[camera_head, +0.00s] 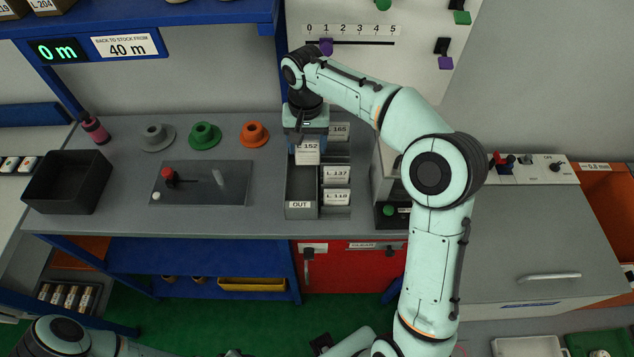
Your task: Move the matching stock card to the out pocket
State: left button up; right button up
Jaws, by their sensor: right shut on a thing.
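My right gripper (308,139) reaches down over the card rack and is shut on a white stock card (307,155). The card's label seems to read L 152. The card is above the rack's left column, behind the out pocket (299,210), whose front carries the label OUT. Three other cards stand in the right column: one ending in 165 (338,131), one that looks like L 137 (337,175) and one that looks like L 119 (337,197). My wrist partly hides the rack's rear. Part of my left arm shows at lower left, its gripper out of view.
A display (57,50) reads 0 m beside a sign (128,46) reading back to stock from 40 m. Grey, green and orange reels (204,135) sit left of the rack. A dark bin (67,182) and a lever panel (200,183) are on the bench. A machine stands right of the rack.

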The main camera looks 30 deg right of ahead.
pick_arm(q)
jog(key=shift+f, duration=0.1)
pick_arm(e)
jog(key=shift+w+f, duration=0.1)
jog(key=shift+f, duration=0.05)
jog(key=o, duration=1.1)
pick_arm(q)
jog(key=w+r+p, duration=0.3)
jog(key=w+r, duration=0.1)
jog(key=shift+r, duration=0.3)
pick_arm(e)
notch_tip(320, 180, up, 14)
jog(key=shift+f, duration=0.25)
pick_arm(q)
jog(key=shift+s, duration=0.15)
pick_arm(e)
jog(key=shift+f, duration=0.1)
